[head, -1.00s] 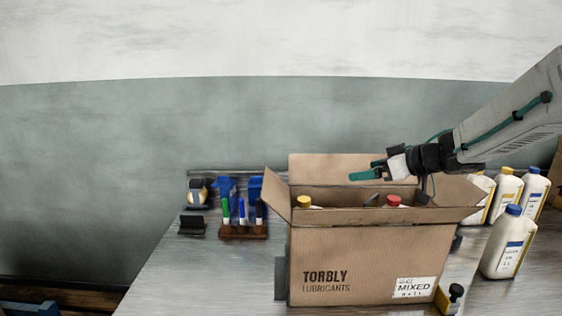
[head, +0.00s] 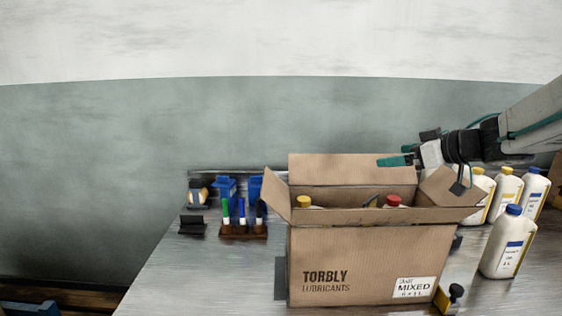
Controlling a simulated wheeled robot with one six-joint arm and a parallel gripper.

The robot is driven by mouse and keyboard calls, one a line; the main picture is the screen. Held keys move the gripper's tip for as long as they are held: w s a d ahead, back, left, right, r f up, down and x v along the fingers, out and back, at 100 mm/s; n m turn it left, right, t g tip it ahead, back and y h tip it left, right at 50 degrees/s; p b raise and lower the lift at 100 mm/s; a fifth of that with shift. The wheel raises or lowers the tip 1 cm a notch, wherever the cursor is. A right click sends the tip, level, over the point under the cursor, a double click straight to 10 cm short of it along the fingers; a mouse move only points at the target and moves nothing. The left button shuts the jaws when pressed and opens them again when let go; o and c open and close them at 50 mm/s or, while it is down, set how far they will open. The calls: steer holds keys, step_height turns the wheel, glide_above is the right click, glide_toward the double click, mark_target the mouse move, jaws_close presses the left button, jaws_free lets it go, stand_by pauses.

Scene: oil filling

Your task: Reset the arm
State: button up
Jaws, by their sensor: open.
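My gripper (head: 396,160) is open and appears empty, with teal fingers pointing left. It is above the right back part of an open cardboard box (head: 345,250) marked TORBLY LUBRICANTS. My arm reaches in from the right edge. Inside the box, the tops of a yellow-capped bottle (head: 304,202) at the left and a red-capped bottle (head: 393,201) at the right show. The rest of the box's inside is hidden by its front wall.
Several white bottles stand right of the box, one blue-capped bottle (head: 508,243) nearest. A rack of markers (head: 243,229), a tape dispenser (head: 197,192) and blue bins (head: 227,187) stand left. The front left of the table (head: 200,275) is clear.

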steer(key=s+d+r+m+t+h, duration=0.3)
steer(key=d+r+m+t+h, duration=0.15)
steer(key=r+h, duration=0.25)
steer(key=s+d+f+m+g+h, duration=0.2)
steer(key=s+f+m+g+h, duration=0.15)
steer(key=s, duration=0.35)
steer(key=s+a+f+g, duration=0.2)
steer(key=s+f+g, duration=0.1)
steer(key=s, duration=0.5)
steer(key=s+a+f+g+y, duration=0.1)
steer(key=s+a+f+g, duration=0.2)
steer(key=s+f, duration=0.3)
steer(key=s+a+f+g+y, duration=0.1)
steer(key=s+f+g, duration=0.3)
steer(key=s, duration=0.7)
steer(key=shift+s+a+f+g, duration=0.15)
steer(key=shift+a+f+g, duration=0.2)
steer(key=shift+a, duration=0.5)
steer(key=shift+y, duration=0.25)
